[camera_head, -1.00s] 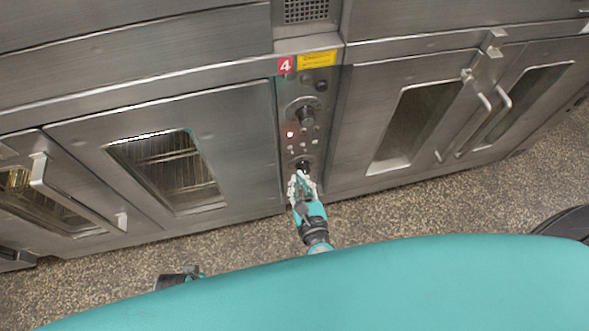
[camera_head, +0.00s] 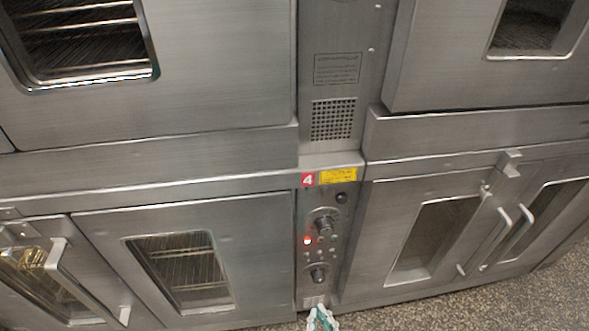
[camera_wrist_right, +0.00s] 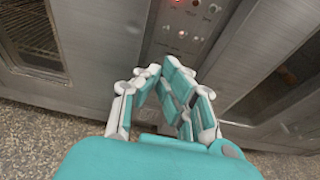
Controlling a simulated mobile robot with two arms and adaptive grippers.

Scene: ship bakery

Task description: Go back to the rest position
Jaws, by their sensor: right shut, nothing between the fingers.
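My right gripper (camera_head: 322,318) shows at the bottom edge of the head view, just below the oven's control panel (camera_head: 325,240). In the right wrist view my right gripper (camera_wrist_right: 160,72) points at the lower part of the same panel (camera_wrist_right: 188,25). Its fingers come together at the tips and hold nothing. It looks apart from the knobs. A red light (camera_head: 307,240) glows on the panel, beside the upper knob (camera_head: 325,224). The lower knob (camera_head: 318,274) is clear of the gripper in the head view. My left gripper is not in view.
Steel oven doors with windows stand left (camera_head: 185,262) and right (camera_head: 432,240) of the panel. Door handles (camera_head: 58,270) stick out from them. A red label with a 4 (camera_head: 308,180) and a yellow label (camera_head: 338,175) sit above the panel. Speckled floor (camera_head: 500,300) is free at lower right.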

